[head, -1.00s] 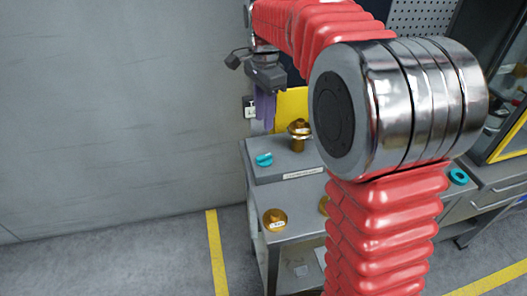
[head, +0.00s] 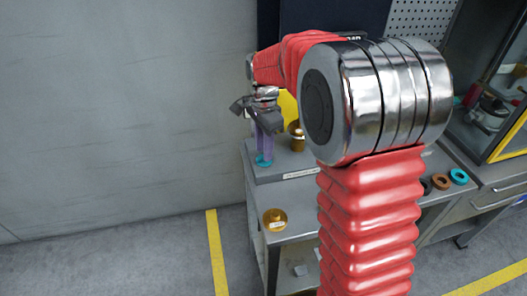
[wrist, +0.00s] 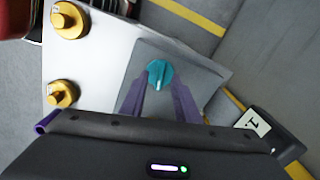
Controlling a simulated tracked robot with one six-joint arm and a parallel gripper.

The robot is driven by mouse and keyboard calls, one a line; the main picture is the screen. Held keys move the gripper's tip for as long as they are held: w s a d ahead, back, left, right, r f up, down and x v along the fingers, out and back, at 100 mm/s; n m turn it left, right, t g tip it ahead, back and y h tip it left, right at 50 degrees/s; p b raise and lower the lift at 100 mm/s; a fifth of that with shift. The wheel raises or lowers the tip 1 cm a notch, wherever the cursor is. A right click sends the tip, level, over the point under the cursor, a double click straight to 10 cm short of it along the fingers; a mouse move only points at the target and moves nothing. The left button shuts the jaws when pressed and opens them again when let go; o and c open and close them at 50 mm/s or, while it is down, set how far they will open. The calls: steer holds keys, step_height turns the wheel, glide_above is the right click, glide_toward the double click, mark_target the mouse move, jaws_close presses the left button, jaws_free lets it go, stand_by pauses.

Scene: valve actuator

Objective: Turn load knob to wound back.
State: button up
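The load knob is a teal round knob with a raised bar and a pale pointer line; it sits on the grey panel in the wrist view (wrist: 159,72). In the head view the knob (head: 263,161) is partly covered by my gripper (head: 268,147), which points down over it. In the wrist view my gripper's two purple fingers (wrist: 159,86) are apart, with their tips at the knob's near edge and a gap between them. I cannot tell whether they touch the knob.
Coloured rings (head: 441,181) lie on the bench at right. A grey wall (head: 120,100) stands at left.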

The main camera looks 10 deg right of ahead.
steer(key=shift+f, duration=0.9)
jaws_close()
